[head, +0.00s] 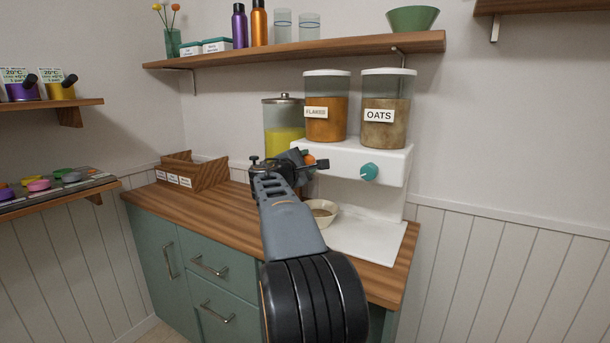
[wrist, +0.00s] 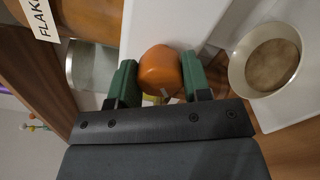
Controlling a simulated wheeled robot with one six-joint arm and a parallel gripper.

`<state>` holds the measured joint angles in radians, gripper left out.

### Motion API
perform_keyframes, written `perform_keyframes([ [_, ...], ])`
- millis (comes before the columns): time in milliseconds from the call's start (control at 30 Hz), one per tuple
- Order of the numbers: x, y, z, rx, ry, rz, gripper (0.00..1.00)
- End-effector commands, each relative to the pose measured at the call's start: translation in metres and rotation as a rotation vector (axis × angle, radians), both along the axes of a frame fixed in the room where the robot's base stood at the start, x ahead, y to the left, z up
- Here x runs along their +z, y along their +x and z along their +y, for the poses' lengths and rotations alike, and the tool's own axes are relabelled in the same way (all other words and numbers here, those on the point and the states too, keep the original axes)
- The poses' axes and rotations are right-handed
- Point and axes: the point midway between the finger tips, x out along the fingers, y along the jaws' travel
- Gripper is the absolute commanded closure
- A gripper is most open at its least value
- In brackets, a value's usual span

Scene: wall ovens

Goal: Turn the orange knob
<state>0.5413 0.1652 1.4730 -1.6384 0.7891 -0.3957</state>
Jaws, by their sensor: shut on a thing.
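The orange knob (wrist: 159,72) is on the front of the white dispenser (wrist: 168,22), below the flakes container (head: 327,116). In the wrist view my gripper (wrist: 160,80) has one green finger on each side of the knob and is shut on it. In the head view my gripper (head: 290,167) reaches the dispenser's left side, and a small part of the orange knob (head: 309,159) shows behind it. A teal knob (head: 369,172) sits to the right, under the oats container (head: 387,112).
A bowl (head: 321,213) with brownish contents stands below the dispenser; it also shows in the wrist view (wrist: 268,62). A yellow-filled jar (head: 283,125) stands left of the dispenser. A wooden organizer (head: 190,174) is on the counter's left. A shelf (head: 300,53) hangs above.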

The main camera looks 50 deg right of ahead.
Motion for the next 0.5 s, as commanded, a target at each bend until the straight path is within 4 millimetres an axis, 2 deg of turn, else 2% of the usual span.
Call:
perform_keyframes([
  [33, -0.0042, 0.0002, -0.0001, 0.000, 0.005, -0.020, 0.80],
  [500, -0.0009, 0.0001, -0.0001, 0.000, 0.031, -0.121, 0.80],
])
